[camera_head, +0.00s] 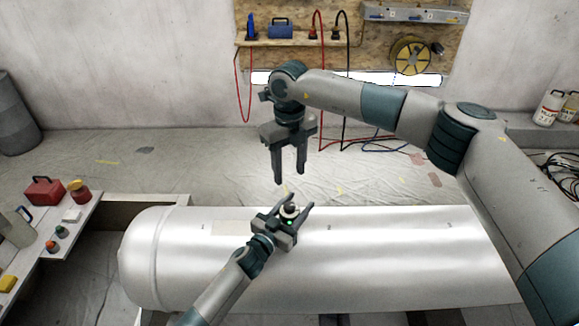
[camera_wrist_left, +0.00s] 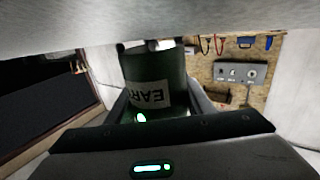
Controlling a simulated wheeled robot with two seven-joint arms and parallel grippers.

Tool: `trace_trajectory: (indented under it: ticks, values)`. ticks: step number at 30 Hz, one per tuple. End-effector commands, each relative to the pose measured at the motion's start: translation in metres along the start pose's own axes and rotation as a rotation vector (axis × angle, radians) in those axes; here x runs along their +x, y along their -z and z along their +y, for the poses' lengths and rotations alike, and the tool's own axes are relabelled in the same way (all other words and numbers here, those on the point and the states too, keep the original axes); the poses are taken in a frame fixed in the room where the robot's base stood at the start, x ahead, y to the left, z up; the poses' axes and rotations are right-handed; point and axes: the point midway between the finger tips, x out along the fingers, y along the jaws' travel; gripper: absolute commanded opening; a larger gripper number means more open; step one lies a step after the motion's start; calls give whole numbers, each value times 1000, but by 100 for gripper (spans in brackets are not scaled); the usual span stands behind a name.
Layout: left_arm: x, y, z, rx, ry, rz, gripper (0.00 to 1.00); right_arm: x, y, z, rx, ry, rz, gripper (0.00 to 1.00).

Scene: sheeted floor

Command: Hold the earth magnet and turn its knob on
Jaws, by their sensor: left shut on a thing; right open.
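The earth magnet (camera_wrist_left: 150,75) is a dark green cylinder with a white label reading "EAR", upside down in the left wrist view. In the head view its small round top (camera_head: 290,210) shows between the fingers of my left gripper (camera_head: 295,206). My left gripper is shut on the magnet, at the upper side of the large silver cylinder (camera_head: 380,250). Whether the magnet touches the cylinder, and how its knob is set, I cannot tell. My right gripper (camera_head: 290,178) is open and empty, pointing down just above the magnet, with a gap between them.
A white bench (camera_head: 75,235) at the left holds a red box (camera_head: 44,190) and small jars. At the back, a pegboard shelf (camera_head: 290,42) carries a blue box (camera_head: 280,28) and hanging cables.

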Motion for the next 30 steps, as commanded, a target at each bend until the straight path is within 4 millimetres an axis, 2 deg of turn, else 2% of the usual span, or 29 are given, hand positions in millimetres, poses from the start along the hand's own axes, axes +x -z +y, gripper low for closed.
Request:
trace_trajectory:
  ticks: [1,2,4,5,14,20,26,30]
  values:
    - [0,-1,0,-1,0,-1,15,0,0,0,0,0,0,45]
    - [0,0,0,-1,-1,1,50,0,0,0,0,0,0,45]
    - [0,0,0,-1,-1,1,66,0,0,0,0,0,0,45]
    - [0,0,0,-1,0,1,69,0,0,0,0,0,0,45]
    - [-1,-1,0,0,0,-1,69,0,0,0,0,0,0,45]
    - [-10,-1,0,1,0,-1,69,0,0,0,0,0,0,45]
    - [-33,-1,0,1,0,-2,69,0,0,0,0,0,0,45]
    - [-59,-1,0,0,-1,-1,69,0,0,0,0,0,0,45]
